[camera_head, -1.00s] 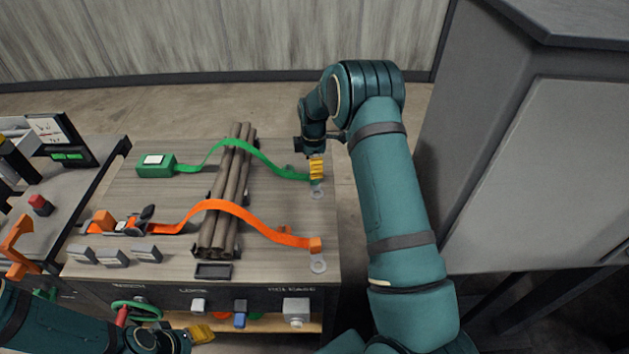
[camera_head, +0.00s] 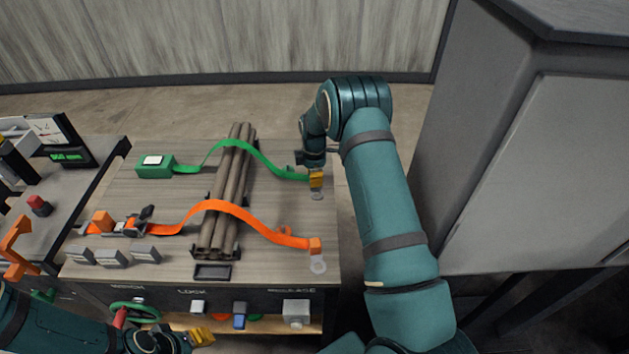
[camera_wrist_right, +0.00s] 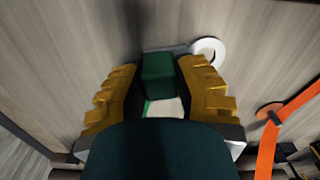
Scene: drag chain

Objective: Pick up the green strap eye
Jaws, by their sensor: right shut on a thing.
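The green strap (camera_head: 265,158) arches over a bundle of dark pipes, from a green box (camera_head: 155,166) to its eye at the right edge of the table. In the right wrist view the green strap eye (camera_wrist_right: 158,75) is a small green block between the yellow fingers. My right gripper (camera_head: 316,180) is shut on it, low over the table, and mostly hides it in the head view. My left gripper (camera_head: 201,336) is at the table's front, low left; its jaw opening is unclear.
An orange strap (camera_head: 235,208) runs nearer me to an orange eye (camera_head: 315,244) beside a pale ring (camera_head: 317,265). Another pale ring (camera_wrist_right: 208,50) lies by the green eye. The pipes (camera_head: 233,180) lie mid-table. A grey cabinet (camera_head: 540,180) stands right.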

